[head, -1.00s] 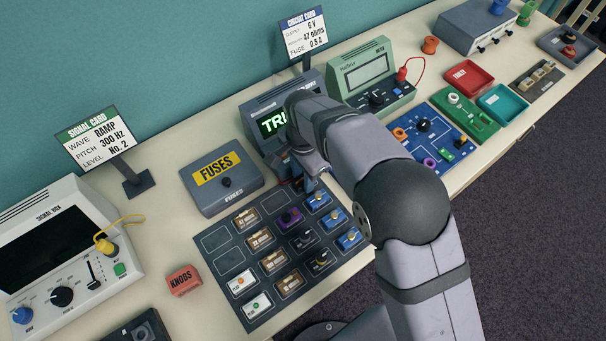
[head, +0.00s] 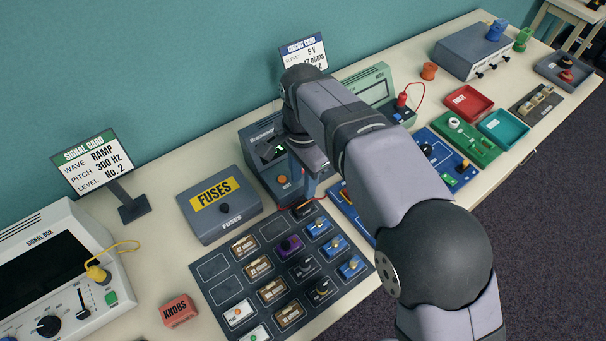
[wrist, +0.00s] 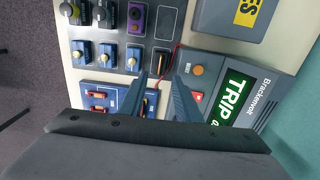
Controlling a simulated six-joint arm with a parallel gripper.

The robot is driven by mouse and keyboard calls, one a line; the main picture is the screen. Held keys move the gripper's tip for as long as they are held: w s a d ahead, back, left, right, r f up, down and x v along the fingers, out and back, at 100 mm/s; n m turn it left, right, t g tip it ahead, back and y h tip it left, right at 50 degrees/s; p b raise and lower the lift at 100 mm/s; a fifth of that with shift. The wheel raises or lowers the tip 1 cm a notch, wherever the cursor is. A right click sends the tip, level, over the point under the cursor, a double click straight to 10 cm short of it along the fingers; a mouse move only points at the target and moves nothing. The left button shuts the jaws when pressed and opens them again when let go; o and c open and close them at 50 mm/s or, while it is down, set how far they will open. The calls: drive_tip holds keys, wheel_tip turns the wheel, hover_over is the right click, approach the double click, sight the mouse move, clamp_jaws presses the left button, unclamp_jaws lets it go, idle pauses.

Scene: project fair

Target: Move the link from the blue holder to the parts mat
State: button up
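The dark grey parts mat (head: 228,290) lies at the front middle, with outlined places holding fuses, knobs and blue pieces; several places are bare. My gripper (head: 303,190) points down over its far right corner. In the wrist view my gripper (wrist: 161,82) has its two fingers apart. A small black piece with an orange-brown stripe (wrist: 160,62), perhaps the link, sits at the mat's corner just beyond the gap between the fingertips. The blue board (wrist: 92,88) beside the mat carries small red pieces; my arm hides much of it in the head view. I cannot tell which blue part is the holder.
The power unit (wrist: 250,70) with its TRIP display stands close beside the fingers, and a red wire runs near them. The FUSES box (head: 220,205) stands behind the mat. A green meter (head: 378,85), red tray (head: 468,101) and teal tray (head: 503,126) are farther right.

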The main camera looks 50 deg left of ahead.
drive_tip(key=shift+r, duration=1.05)
drive_tip(key=shift+w, duration=0.1)
drive_tip(key=w+d, duration=1.2)
drive_tip(key=w, duration=0.1)
drive_tip(key=w+d+f, duration=0.1)
drive_tip(key=w+d, duration=0.1)
drive_tip(key=d, duration=0.7)
drive_tip(key=w+d+f, duration=0.1)
drive_tip(key=w+d, duration=0.2)
drive_tip(key=d, duration=0.6)
drive_tip(key=s+d+f, duration=0.2)
drive_tip(key=s+d, duration=0.2)
drive_tip(key=d, duration=0.6)
drive_tip(key=s+d+f, duration=0.3)
drive_tip(key=s+d, duration=0.2)
drive_tip(key=d, duration=0.5)
drive_tip(key=shift+s+d, duration=0.15)
drive_tip(key=shift+s, duration=0.15)
